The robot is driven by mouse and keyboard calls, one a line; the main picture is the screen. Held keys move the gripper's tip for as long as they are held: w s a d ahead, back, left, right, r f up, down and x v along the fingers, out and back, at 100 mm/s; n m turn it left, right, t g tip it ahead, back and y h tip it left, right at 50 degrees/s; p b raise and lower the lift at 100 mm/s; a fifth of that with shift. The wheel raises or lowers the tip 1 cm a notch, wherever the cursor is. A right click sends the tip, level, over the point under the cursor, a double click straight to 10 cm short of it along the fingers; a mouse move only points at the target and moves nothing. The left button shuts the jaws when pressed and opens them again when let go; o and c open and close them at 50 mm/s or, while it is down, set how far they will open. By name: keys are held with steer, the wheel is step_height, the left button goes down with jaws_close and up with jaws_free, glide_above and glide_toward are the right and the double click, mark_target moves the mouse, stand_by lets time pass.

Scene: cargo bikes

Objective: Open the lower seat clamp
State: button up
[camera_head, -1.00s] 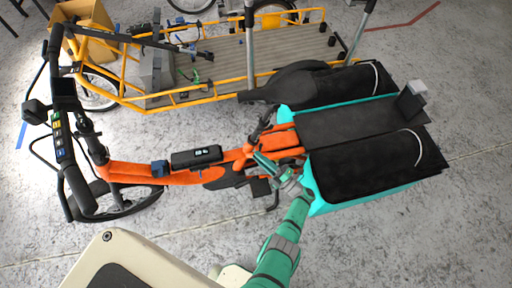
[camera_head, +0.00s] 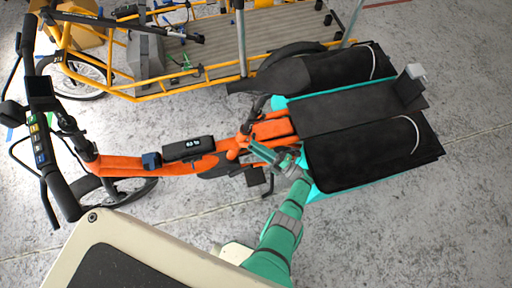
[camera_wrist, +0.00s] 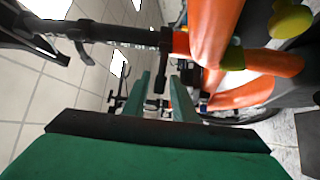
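My gripper (camera_head: 256,149) reaches to the orange cargo bike (camera_head: 125,165), close beside its seat post area in the head view. In the wrist view its two green fingers (camera_wrist: 160,98) are apart. A black clamp collar (camera_wrist: 166,42) sits on the post at the orange frame, and its dark lever (camera_wrist: 160,77) hangs down at the gap between the fingertips. I cannot tell whether the fingers touch it. A second black fitting (camera_wrist: 78,33) is farther left along the post. The black saddle (camera_head: 256,87) shows in the head view. The clamp itself is too small to tell there.
A turquoise rear rack (camera_head: 345,192) with black pads stands right of my gripper. A yellow cargo bike (camera_head: 190,82) with a flat deck stands behind. Orange tubes (camera_wrist: 270,62) and yellow-green knobs (camera_wrist: 290,20) lie close right in the wrist view.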

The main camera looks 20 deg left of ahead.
steer(key=shift+o, duration=0.2)
steer(key=shift+s+a, duration=0.25)
steer(key=shift+d, duration=0.1)
steer(key=shift+r, duration=0.1)
steer(key=shift+r, duration=0.75)
steer(key=o, duration=0.7)
steer(key=r, duration=0.1)
steer(key=s+r, duration=0.1)
steer(key=r, duration=0.2)
steer(key=shift+s+d, duration=0.2)
steer(key=shift+s, duration=0.2)
steer(key=s+r, duration=0.1)
steer(key=s+d+r, duration=0.1)
steer(key=r, duration=0.1)
steer(key=shift+s+r, duration=0.1)
steer(key=shift+s, duration=0.3)
steer(key=c, duration=0.7)
steer(key=s+d+r, duration=0.2)
steer(key=s+r, duration=0.2)
steer(key=s, duration=0.4)
steer(key=shift+s+d, duration=0.35)
steer(key=shift+d, duration=0.05)
